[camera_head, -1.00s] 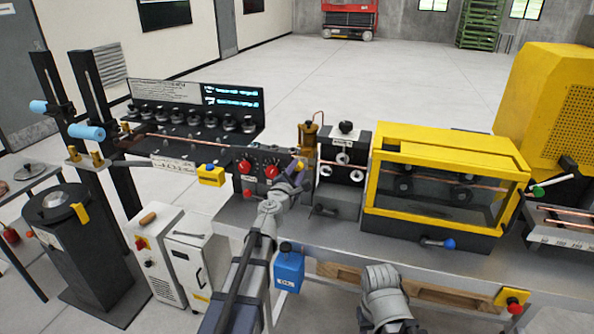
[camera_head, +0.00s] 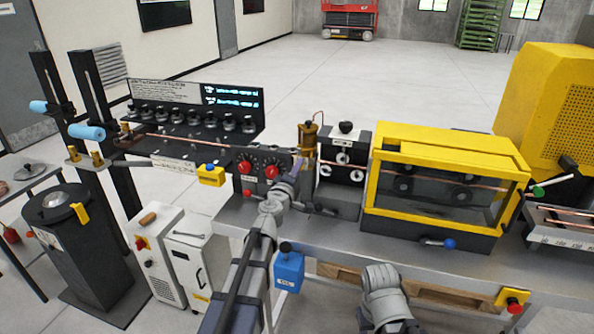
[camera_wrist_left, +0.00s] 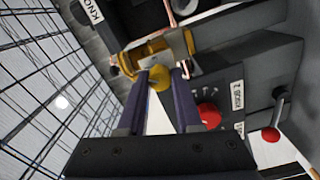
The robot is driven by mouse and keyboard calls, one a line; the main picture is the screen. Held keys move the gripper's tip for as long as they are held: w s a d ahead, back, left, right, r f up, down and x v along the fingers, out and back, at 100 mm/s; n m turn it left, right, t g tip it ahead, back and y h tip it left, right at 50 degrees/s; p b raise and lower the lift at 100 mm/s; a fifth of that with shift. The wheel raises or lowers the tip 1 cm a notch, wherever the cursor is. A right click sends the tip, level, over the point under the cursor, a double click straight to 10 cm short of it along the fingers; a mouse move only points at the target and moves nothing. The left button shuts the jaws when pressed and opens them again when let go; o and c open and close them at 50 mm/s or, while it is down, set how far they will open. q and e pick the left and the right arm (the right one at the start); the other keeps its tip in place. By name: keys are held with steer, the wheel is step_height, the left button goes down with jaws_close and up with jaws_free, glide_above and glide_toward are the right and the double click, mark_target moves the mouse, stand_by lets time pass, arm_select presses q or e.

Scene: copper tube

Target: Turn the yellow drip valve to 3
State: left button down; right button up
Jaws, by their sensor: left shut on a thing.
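The brass-yellow drip oiler (camera_head: 308,138) stands on the bench behind the red-knobbed panel; it also shows in the left wrist view (camera_wrist_left: 150,50). Its yellow valve knob (camera_wrist_left: 159,79) sits between the two purple fingers of my left gripper (camera_wrist_left: 163,73), which is shut on it. In the head view, my left gripper (camera_head: 294,166) reaches up to the oiler from the front, and its fingers hide the knob. No scale number on the valve is readable. My right gripper is not in view.
Red knobs (camera_head: 245,167) sit on the dark panel left of my gripper. A roller stand (camera_head: 343,165) is close on the right, then a yellow-framed guard box (camera_head: 450,141). A copper tube (camera_head: 190,138) runs across the line.

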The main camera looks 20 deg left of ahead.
arm_select(q)
steer(key=m, duration=1.1)
steer(key=shift+s, duration=0.1)
steer(key=shift+m, duration=0.4)
stand_by(0.3)
steer(key=c, duration=0.6)
jaws_free()
steer(key=s, duration=0.7)
steer(key=shift+s+a, duration=0.1)
steer(key=shift+s, duration=0.3)
